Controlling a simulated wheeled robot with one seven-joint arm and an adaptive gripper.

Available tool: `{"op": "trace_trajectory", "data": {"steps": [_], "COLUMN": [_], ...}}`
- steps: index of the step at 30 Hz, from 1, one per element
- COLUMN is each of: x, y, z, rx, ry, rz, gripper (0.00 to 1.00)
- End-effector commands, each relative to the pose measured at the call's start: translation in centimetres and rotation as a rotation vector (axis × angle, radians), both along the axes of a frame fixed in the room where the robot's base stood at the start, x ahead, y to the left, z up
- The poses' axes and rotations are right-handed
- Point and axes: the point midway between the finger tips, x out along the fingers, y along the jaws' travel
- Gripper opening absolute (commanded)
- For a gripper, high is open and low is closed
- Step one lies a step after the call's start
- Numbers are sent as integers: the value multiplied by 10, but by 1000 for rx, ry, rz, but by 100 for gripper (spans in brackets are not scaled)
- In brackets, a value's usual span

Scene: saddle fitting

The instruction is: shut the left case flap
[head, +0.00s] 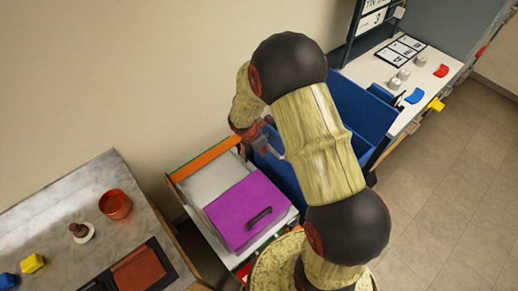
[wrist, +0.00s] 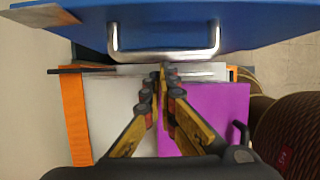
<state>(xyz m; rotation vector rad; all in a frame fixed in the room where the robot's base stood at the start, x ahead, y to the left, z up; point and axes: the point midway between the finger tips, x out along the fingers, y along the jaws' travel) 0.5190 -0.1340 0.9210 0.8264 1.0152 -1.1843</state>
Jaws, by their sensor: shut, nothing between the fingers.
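An open-topped case (head: 204,158) with an orange edge stands at the centre of the head view. Its left part shows a white inside (head: 207,180); a purple flap (head: 238,212) with a dark handle lies flat over its right part. In the wrist view I see the white part (wrist: 112,115) on the left and the purple flap (wrist: 225,105) on the right. A blue panel (wrist: 260,25) with a silver bar handle (wrist: 165,55) stands across the far side. My gripper (wrist: 162,70) is shut and empty, its tips close to the bar handle; contact is unclear.
A grey table (head: 60,215) at the left holds an orange pot (head: 116,204), a stamp-like object (head: 81,232) and a dark tray (head: 130,270). A white counter (head: 425,75) with small coloured parts is at the back right. Floor (head: 450,170) is clear at right. My arm hides part of the blue unit (head: 360,110).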

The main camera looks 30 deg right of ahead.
Motion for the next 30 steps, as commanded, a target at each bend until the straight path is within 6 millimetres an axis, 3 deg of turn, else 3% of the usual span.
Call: {"op": "trace_trajectory", "data": {"steps": [1, 17, 30], "x": [1, 13, 30], "y": [-7, -70, -161], "z": [9, 18, 0], "rx": [20, 67, 66], "ry": [5, 13, 15], "rz": [-8, -4, -5], "gripper": [0, 0, 0]}}
